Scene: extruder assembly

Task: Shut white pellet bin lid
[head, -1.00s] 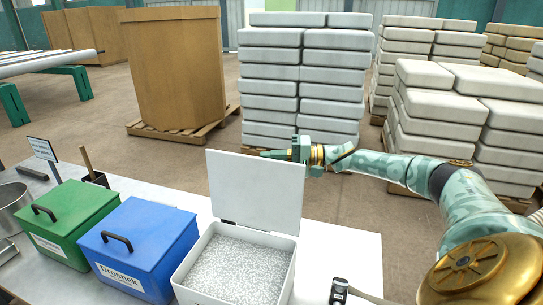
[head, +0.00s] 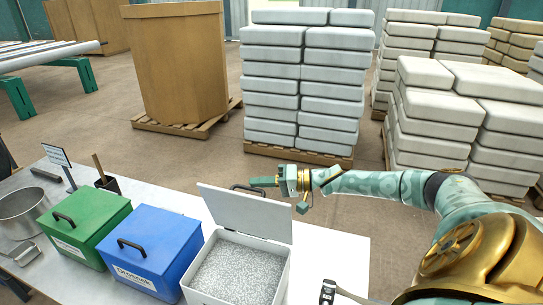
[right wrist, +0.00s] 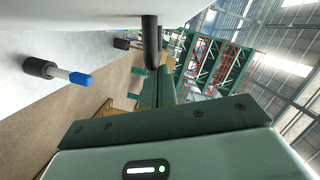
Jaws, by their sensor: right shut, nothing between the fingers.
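The white pellet bin (head: 195,293) stands on the table, full of white pellets (head: 238,272). Its lid (head: 250,218) is partly open, hinged at the far side and tilted forward over the bin. The lid's black handle (head: 248,188) shows just above its upper edge. My right gripper (head: 255,182) is shut and empty behind the lid, fingers pointing left, close to the handle. In the right wrist view the lid's white outer face fills the top, with the dark handle (right wrist: 151,40) close to my fingers (right wrist: 172,60). Contact with the lid cannot be told. My left gripper is not in view.
A blue bin (head: 150,250) and a green bin (head: 90,228), both lidded, stand left of the white bin. A metal pot (head: 22,212) and a small sign (head: 58,157) are farther left. A dark handheld device (head: 328,291) lies right. Stacked white sacks (head: 300,90) stand behind.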

